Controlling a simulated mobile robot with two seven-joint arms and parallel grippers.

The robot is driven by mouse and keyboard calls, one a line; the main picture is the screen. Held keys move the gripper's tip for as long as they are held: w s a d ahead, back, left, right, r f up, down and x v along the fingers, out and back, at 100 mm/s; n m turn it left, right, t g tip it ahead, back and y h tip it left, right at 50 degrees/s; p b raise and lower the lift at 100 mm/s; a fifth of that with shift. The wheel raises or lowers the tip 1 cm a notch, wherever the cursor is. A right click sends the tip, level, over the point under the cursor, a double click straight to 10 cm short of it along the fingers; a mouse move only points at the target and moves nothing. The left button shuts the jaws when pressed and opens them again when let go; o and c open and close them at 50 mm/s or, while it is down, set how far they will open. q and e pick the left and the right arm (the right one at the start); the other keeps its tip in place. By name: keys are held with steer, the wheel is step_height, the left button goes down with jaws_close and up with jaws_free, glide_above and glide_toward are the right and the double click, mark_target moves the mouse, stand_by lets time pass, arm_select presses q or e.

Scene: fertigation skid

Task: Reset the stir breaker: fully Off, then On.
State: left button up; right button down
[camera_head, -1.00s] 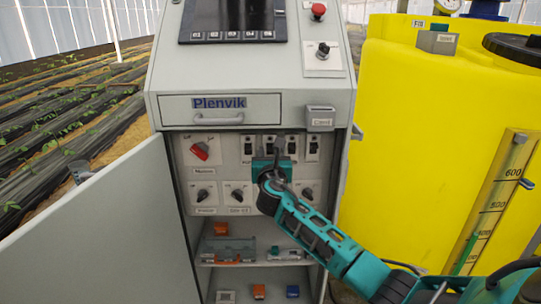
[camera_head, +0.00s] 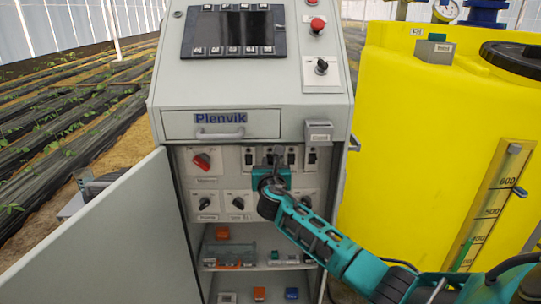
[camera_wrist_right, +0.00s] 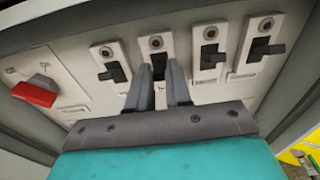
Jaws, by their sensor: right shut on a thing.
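A row of several white breakers with black toggles is set in the upper part of the open cabinet's panel. My right gripper (camera_head: 274,158) is at the second breaker from the left (camera_wrist_right: 156,43). In the right wrist view its two grey fingers straddle that breaker's dark toggle (camera_wrist_right: 158,63), shut on it. The fingers hide much of the toggle, so its exact position is unclear. The leftmost breaker (camera_wrist_right: 110,64) and the two to the right (camera_wrist_right: 208,58) (camera_wrist_right: 262,48) are free. The breaker labels are too small to read. My left gripper is out of view.
A red rotary switch (camera_head: 202,161) is left of the breakers, with black knobs (camera_head: 204,203) below. The cabinet door (camera_head: 110,235) stands open at left. A grey holder (camera_head: 318,131) juts out above the right breakers. A yellow tank (camera_head: 400,150) stands at right.

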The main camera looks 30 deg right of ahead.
steer(key=shift+r+g+p, duration=0.3)
steer(key=shift+r+p, duration=0.3)
steer(key=shift+w+d+g+y, duration=0.15)
steer(key=shift+g+y, duration=0.25)
steer(key=shift+g, duration=0.2)
steer(key=shift+w+r+g+y, duration=0.15)
steer(key=shift+r+g+y, duration=0.1)
steer(key=shift+g+y, duration=0.5)
steer(key=c, duration=1)
jaws_free()
steer(key=shift+c, duration=0.2)
steer(key=v, duration=1.3)
